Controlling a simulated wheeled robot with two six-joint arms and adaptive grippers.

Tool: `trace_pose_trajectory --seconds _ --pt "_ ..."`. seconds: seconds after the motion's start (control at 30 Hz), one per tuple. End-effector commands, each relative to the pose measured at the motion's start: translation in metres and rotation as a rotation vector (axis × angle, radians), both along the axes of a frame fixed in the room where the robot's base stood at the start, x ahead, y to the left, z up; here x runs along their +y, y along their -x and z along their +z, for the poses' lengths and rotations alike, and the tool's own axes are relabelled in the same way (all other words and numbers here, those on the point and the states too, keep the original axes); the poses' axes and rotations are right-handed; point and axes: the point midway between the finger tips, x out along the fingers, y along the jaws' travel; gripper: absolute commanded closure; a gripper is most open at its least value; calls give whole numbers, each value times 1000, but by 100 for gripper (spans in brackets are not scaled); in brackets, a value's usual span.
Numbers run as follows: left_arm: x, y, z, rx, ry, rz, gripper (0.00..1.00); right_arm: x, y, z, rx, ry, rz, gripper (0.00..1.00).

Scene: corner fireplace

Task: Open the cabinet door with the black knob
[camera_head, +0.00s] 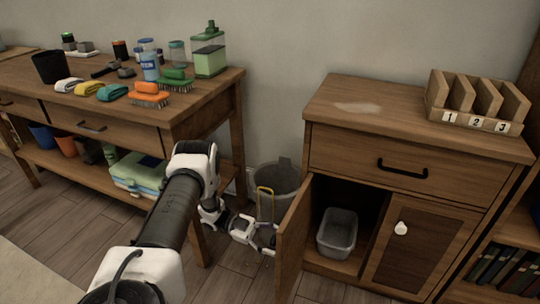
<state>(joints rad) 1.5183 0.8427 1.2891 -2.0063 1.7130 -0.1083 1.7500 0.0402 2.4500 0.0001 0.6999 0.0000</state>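The wooden cabinet (420,130) stands at the right, with a drawer above two doors. Its left door (294,243) is swung outward, showing the inside. No black knob is visible; the outer face of this open door is turned away from view. The right door (415,250) is shut and has a white knob (401,228). My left gripper (267,240) is beside the outer side of the open door, low down near its edge. Its fingers are small and partly hidden by the door, so I cannot tell whether they touch or grip anything. My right gripper is not in view.
A grey bin (338,233) sits inside the open compartment. A grey bucket (277,181) stands behind my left gripper. A workbench (205,107) with brushes, cloths and bottles is at the left. A numbered wooden rack (478,101) stands on the cabinet.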

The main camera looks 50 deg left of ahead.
Motion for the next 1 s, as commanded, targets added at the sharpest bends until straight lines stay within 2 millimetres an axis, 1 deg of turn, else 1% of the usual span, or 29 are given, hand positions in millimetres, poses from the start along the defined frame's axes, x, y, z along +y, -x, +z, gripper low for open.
trace_pose_trajectory --seconds 0.07,0.17,0.4,0.53,0.6,0.7,1.0 --pt "7 3 -1 0 -2 3 39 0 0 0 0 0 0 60" --pt "23 9 -1 1 -2 4 39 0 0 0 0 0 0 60" --pt "80 33 -2 2 -5 1 39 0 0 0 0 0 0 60" --pt "101 41 -2 3 -4 1 39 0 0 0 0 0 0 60" --pt "108 44 -1 1 -2 0 39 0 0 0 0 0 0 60" --pt "111 45 -1 1 -1 -1 39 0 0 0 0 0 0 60" --pt "110 45 0 0 0 -1 39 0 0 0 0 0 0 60"
